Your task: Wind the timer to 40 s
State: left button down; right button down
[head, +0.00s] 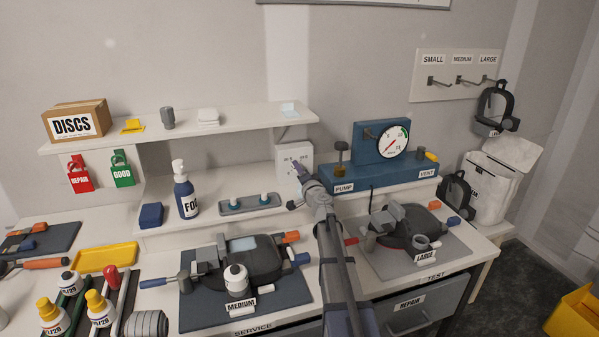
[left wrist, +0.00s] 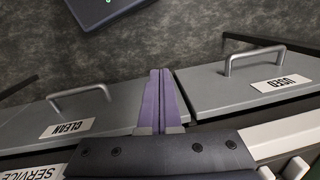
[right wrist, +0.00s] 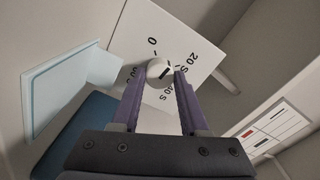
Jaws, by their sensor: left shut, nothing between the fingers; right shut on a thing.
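The timer (head: 283,153) is a white box with a dial face at the back of the bench, against the wall. In the right wrist view its face (right wrist: 205,35) looks tilted, with 0, 20 S and 40 S readable and another mark partly hidden by a finger. My right gripper (head: 297,168) is at the timer, its purple fingers (right wrist: 160,78) closed on the white knob (right wrist: 157,68). The knob has a short dark mark; which number it points to is unclear. My left gripper (left wrist: 160,75) is shut and empty, above the grey drawers, outside the head view.
The blue pump unit (head: 383,176) with its round gauge (head: 393,142) stands right of the timer. A shelf (head: 235,131) runs above to the left. A foam bottle (head: 186,197) and a small tray (head: 228,209) stand left of my right arm; masks lie in front.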

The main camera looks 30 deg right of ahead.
jog(key=m, duration=1.3)
jog(key=shift+m, duration=0.4)
jog(key=m, duration=1.2)
jog(key=shift+s+a, duration=0.1)
jog(key=shift+m, duration=0.4)
jog(key=shift+c, duration=2.1)
grip_release()
